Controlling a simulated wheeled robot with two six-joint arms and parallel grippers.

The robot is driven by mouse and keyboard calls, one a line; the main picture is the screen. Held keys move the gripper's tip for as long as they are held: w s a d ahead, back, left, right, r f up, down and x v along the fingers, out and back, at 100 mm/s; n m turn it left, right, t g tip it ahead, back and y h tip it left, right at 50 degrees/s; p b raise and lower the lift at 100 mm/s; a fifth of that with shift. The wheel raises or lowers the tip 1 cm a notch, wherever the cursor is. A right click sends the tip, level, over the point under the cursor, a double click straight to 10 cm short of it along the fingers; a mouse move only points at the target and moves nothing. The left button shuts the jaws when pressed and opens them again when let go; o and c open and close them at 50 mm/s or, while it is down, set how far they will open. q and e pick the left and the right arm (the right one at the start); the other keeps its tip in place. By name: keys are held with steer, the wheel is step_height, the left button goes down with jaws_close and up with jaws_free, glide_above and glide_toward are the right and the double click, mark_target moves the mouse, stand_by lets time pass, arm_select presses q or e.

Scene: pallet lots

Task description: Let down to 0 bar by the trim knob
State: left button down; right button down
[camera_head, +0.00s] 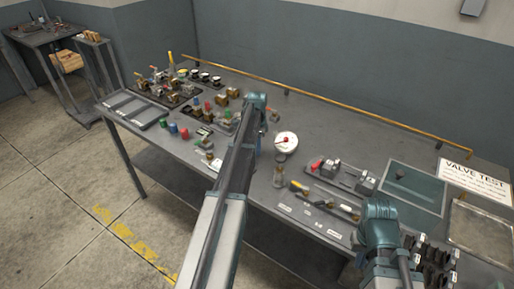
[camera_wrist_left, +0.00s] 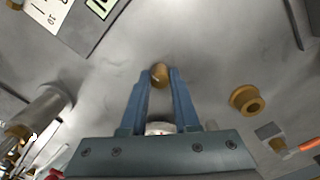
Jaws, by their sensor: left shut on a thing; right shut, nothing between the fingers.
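In the left wrist view, my left gripper (camera_wrist_left: 159,80) is shut on a small round brass knob (camera_wrist_left: 159,73), probably the trim knob, held between the fingertips. In the head view, my left wrist (camera_head: 257,103) reaches over the middle of the bench and hides the fingertips and knob. A white round gauge (camera_head: 286,141) with a red mark stands just right of that arm; its reading is too small to tell. Part of a white and red face (camera_wrist_left: 160,128) shows between the finger bases. My right gripper (camera_head: 378,212) is at the bench's front right, fingers hidden, away from the gauge.
A brass fitting (camera_wrist_left: 249,99) stands right of the held knob. Valves and coloured caps crowd the bench's left. A red-handled valve block (camera_head: 325,167), a grey-green tray (camera_head: 412,187) and a VALVE TEST sign (camera_head: 474,180) lie to the right. A brass rail (camera_head: 350,108) runs along the back.

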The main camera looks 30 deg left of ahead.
arm_select(q)
steer(key=shift+m, duration=0.7)
steer(key=c, duration=0.6)
jaws_free()
steer(key=shift+c, duration=0.2)
steer(key=shift+r, duration=0.15)
step_height(320, 180, up, 14)
steer(key=p, duration=1.4)
steer(key=shift+f, duration=0.2)
